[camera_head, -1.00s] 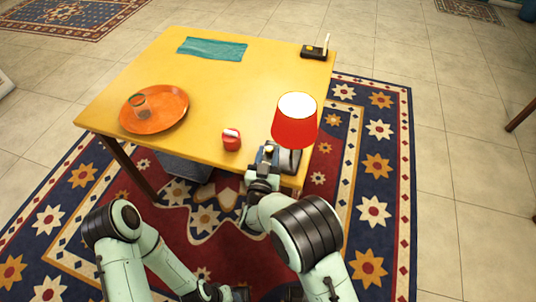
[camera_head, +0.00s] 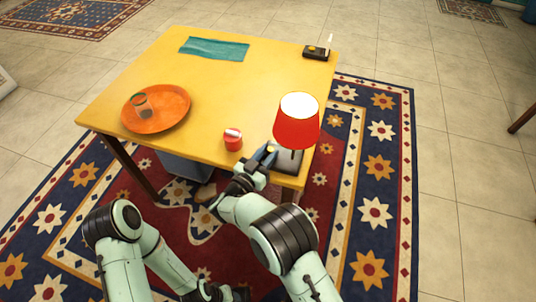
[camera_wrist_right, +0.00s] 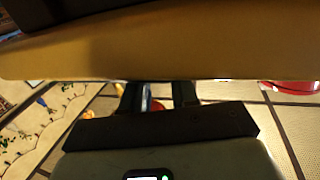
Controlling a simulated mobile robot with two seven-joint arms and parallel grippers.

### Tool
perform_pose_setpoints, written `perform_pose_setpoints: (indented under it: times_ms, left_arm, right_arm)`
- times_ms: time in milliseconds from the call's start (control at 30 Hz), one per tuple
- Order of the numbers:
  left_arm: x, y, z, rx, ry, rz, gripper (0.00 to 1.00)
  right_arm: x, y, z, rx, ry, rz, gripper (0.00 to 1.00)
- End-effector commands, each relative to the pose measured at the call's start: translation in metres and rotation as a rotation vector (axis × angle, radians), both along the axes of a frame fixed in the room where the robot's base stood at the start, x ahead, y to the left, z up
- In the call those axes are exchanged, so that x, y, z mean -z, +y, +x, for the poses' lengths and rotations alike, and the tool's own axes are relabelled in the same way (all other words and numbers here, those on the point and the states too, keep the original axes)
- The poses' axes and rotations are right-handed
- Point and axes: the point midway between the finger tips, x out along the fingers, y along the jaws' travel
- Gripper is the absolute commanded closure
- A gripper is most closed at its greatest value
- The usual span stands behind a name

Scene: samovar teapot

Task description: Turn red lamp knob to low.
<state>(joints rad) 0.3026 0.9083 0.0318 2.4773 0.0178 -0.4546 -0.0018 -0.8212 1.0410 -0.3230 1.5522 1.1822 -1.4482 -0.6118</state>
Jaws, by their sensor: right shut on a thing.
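The lamp has a lit red shade (camera_head: 297,122) and a dark square base (camera_head: 288,161) at the table's near right corner. My right gripper (camera_head: 268,155) is at the left side of this base, below the shade. It is shut on the lamp's knob, a small pale spot (camera_head: 271,149) by the fingertips; the fingers largely hide it, so its setting cannot be read. In the right wrist view both fingers (camera_wrist_right: 158,97) show slightly apart, with the contact unclear. My left arm is low at the left; its gripper is not visible.
The lamp stands on a yellow table (camera_head: 215,85). A small red pot (camera_head: 233,140) is just left of my right gripper. An orange plate (camera_head: 170,120) holds a clear glass (camera_head: 142,103). A teal cloth (camera_head: 215,48) and a black box (camera_head: 316,52) lie at the back. The table's middle is clear.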

Motion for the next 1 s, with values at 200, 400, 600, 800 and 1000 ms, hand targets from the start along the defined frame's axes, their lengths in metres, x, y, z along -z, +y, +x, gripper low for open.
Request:
perform_pose_setpoints:
  times_ms: [200,400,600,800,1000]
  left_arm:
    - [0.0038,0.002,0.0044,-0.005,-0.012,0.006,0.53]
    - [0.0051,0.0029,0.0064,-0.008,-0.018,0.008,0.53]
    - [0.0052,0.003,0.0066,-0.008,-0.018,0.008,0.53]
    - [0.0051,0.0029,0.0065,-0.008,-0.018,0.008,0.53]
    - [0.0051,0.0029,0.0063,-0.007,-0.017,0.008,0.53]
  right_arm:
    - [0.0016,0.0021,0.0013,0.096,0.0,0.001,1.0]
    - [0.0015,0.0026,0.0014,0.134,0.003,-0.001,1.0]
    - [0.0012,0.0027,0.0015,0.139,0.003,-0.001,1.0]
    - [0.0012,0.0027,0.0015,0.138,0.003,-0.001,0.69]
    - [0.0007,0.0027,0.0017,0.138,0.002,-0.001,0.46]
